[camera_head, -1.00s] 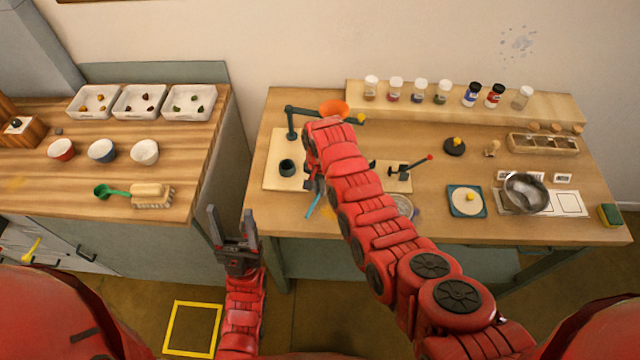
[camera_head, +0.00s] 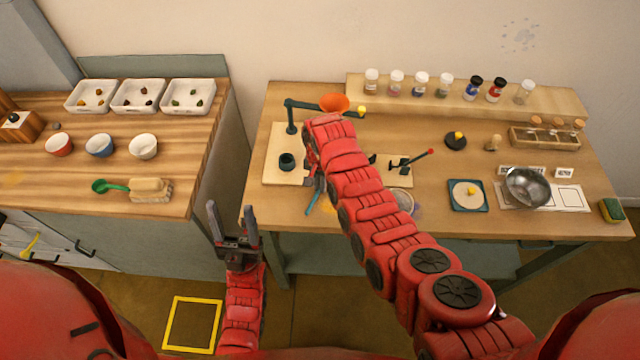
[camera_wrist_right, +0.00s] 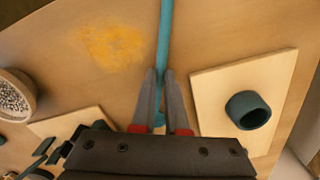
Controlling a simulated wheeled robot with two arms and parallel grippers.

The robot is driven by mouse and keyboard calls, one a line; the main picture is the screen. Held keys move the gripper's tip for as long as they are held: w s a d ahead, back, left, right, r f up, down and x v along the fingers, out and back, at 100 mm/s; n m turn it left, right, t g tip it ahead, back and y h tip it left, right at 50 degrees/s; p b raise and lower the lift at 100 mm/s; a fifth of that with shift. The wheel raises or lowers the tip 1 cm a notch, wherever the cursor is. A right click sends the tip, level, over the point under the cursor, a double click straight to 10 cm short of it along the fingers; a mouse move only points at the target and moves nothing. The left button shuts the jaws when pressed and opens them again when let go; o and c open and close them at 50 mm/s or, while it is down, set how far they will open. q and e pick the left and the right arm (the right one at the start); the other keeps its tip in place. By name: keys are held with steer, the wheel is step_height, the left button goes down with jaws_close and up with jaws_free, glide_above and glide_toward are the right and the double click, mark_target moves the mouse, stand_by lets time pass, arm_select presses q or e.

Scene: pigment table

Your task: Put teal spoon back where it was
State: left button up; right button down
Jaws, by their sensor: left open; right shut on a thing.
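The teal spoon (camera_wrist_right: 166,38) is held between the fingers of my right gripper (camera_wrist_right: 162,98) in the right wrist view; its far end runs out of the top of that picture. In the head view a short piece of the spoon (camera_head: 313,203) shows below my right gripper (camera_head: 313,180), near the table's front left edge; my arm hides much of this area. I cannot tell whether the spoon touches the table. My left gripper (camera_head: 234,222) is open and empty, in front of the gap between the counter and the table.
A pale board (camera_wrist_right: 218,75) with a dark teal cup (camera_wrist_right: 248,110) lies beside the gripper. A bowl of grey grains (camera_wrist_right: 14,97) and a yellow-orange stain (camera_wrist_right: 112,45) are on the other side. A green spoon (camera_head: 113,188) lies on the left counter.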

steer(key=shift+f, duration=0.15)
steer(key=c, duration=0.9)
jaws_free()
steer(key=shift+o, duration=0.2)
steer(key=shift+r+b, duration=0.35)
steer(key=shift+r, duration=0.25)
step_height(320, 180, up, 4)
steer(key=shift+w+a+b, duration=0.1)
steer(key=shift+b, duration=0.85)
step_height(320, 180, up, 12)
steer(key=p, duration=0.6)
